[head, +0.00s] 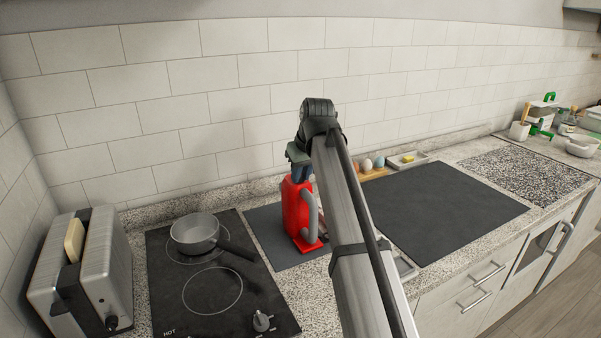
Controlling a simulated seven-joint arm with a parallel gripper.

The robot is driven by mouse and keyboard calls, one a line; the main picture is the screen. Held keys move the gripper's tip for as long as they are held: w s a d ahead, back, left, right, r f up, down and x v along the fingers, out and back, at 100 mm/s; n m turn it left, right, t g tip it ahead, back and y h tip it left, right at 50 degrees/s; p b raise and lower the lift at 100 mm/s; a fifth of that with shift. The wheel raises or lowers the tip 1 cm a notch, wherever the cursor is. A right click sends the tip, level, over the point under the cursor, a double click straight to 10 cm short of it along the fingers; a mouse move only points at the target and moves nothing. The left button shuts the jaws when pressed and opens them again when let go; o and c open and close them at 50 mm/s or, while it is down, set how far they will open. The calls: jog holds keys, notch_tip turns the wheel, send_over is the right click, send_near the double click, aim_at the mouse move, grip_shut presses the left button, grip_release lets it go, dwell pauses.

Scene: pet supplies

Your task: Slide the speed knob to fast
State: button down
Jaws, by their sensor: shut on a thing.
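A red appliance with a grey handle, which looks like a hand mixer (294,210), stands upright on a dark mat left of my arm. My gripper (300,175) points down at its top, with the fingers meeting it there. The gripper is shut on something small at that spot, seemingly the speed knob. The knob itself and its setting marks are hidden by the fingers and too small to make out. My arm covers part of the counter to the right of the mixer.
A grey pan (195,233) sits on the black cooktop (166,300), with a control dial (262,321) at its front. A toaster (85,270) holding bread stands far left. A wide dark mat (450,212) on the right is clear. Eggs (378,161) and a small tray (418,163) lie behind it.

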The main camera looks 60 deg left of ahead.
jog(key=shift+d, duration=0.65)
jog(key=c, duration=1)
grip_release()
jog(key=shift+o, duration=0.2)
jog(key=v, duration=1.3)
jog(key=shift+d+r, duration=0.15)
jog(key=shift+r, duration=0.15)
